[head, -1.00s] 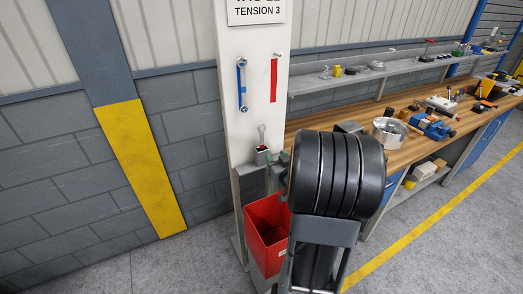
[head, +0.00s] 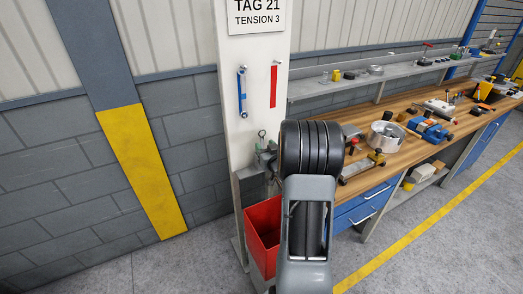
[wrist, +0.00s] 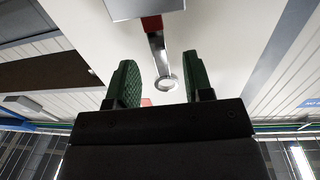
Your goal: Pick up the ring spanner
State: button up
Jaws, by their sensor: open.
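The ring spanner (wrist: 166,79), steel with a red part near its holder, stands out of a grey holder (wrist: 145,8) on the white post in the wrist view. The lower end of the spanner is hidden in the holder. In the head view its ring end (head: 262,134) shows small beside my arm. My gripper (wrist: 160,62) is open, with green ribbed fingers. In the wrist view the spanner lies between the two fingers, with gaps on both sides; I cannot tell how far beyond the fingertips it is.
A blue-handled spanner (head: 242,92) and a red strip (head: 273,86) hang on the white post (head: 255,55). A red bin (head: 263,235) stands below. A wooden workbench (head: 405,152) with several parts and tools is to the right. The floor (head: 105,277) at left is clear.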

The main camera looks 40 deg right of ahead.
aim_at(262, 143)
jog(key=shift+p+x, duration=0.35)
jog(key=shift+x, duration=1.25)
jog(key=shift+c, duration=0.4)
grip_shut()
